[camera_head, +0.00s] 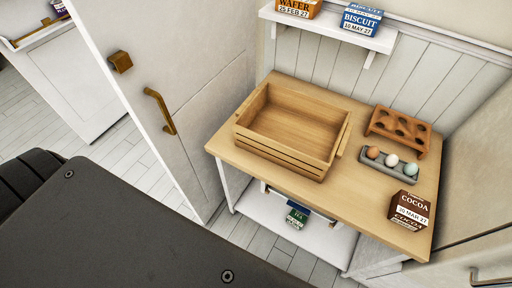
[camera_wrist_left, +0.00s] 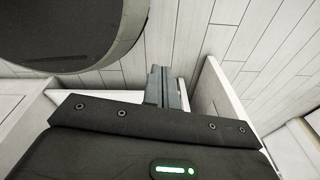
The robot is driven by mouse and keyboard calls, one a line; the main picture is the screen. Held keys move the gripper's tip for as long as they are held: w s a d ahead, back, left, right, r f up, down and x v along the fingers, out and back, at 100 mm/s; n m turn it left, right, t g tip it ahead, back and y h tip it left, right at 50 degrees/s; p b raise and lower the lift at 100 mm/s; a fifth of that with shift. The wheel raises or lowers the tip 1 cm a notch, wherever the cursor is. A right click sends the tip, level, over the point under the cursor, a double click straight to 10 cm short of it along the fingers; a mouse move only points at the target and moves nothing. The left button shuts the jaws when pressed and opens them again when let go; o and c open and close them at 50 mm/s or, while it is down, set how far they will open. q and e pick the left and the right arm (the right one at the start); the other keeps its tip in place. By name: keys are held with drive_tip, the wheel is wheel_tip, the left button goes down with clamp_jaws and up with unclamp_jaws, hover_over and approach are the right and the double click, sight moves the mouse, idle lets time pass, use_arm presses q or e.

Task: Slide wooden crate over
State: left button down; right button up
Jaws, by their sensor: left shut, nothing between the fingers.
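The wooden crate (camera_head: 283,157) stands upright and empty on the left part of a wooden tabletop (camera_head: 355,218). It is open at the top, with slatted sides. My left gripper (camera_wrist_left: 163,85) shows in the left wrist view, its fingers together with nothing between them, above a pale plank floor and beside a white panel. The crate is not in the left wrist view. In the head view neither gripper shows; a dark part of my own body fills the lower left.
Right of the crate stand a brown holder with holes (camera_head: 398,130), a grey egg tray (camera_head: 375,166) with eggs and a cocoa box (camera_head: 409,210). A wall shelf (camera_head: 330,29) holds wafer and biscuit boxes. A white cabinet door (camera_head: 190,90) stands to the left.

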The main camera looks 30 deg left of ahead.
use_arm(q)
drive_tip(key=w+r+m+t+b, duration=0.1)
drive_tip(key=w+r+m+t, duration=0.15)
drive_tip(key=w+r, duration=0.7)
drive_tip(key=w+r+m+t, duration=0.1)
drive_tip(key=w+r+t, duration=0.35)
drive_tip(key=w, duration=0.75)
drive_tip(key=w+d+r+m+t+h, duration=0.1)
drive_tip(key=w+d+r+m+h, duration=0.15)
drive_tip(key=r+m, duration=0.45)
drive_tip(key=w+d+r+m+t+h+b, duration=0.1)
drive_tip(key=w+r+m+t+h, duration=0.15)
drive_tip(key=r, duration=0.95)
drive_tip(key=w+d+r+m+t+h, duration=0.1)
drive_tip(key=w+d+r+m+h, duration=0.2)
drive_tip(key=r, duration=0.6)
drive_tip(key=s+a+r+m+g+h, duration=0.2)
drive_tip(key=a+m+h, duration=0.3)
drive_tip(key=m, duration=0.4)
drive_tip(key=shift+s+a+r+h, duration=0.2)
drive_tip(key=shift+a+r+h, duration=0.1)
drive_tip(key=shift+r+h, duration=0.2)
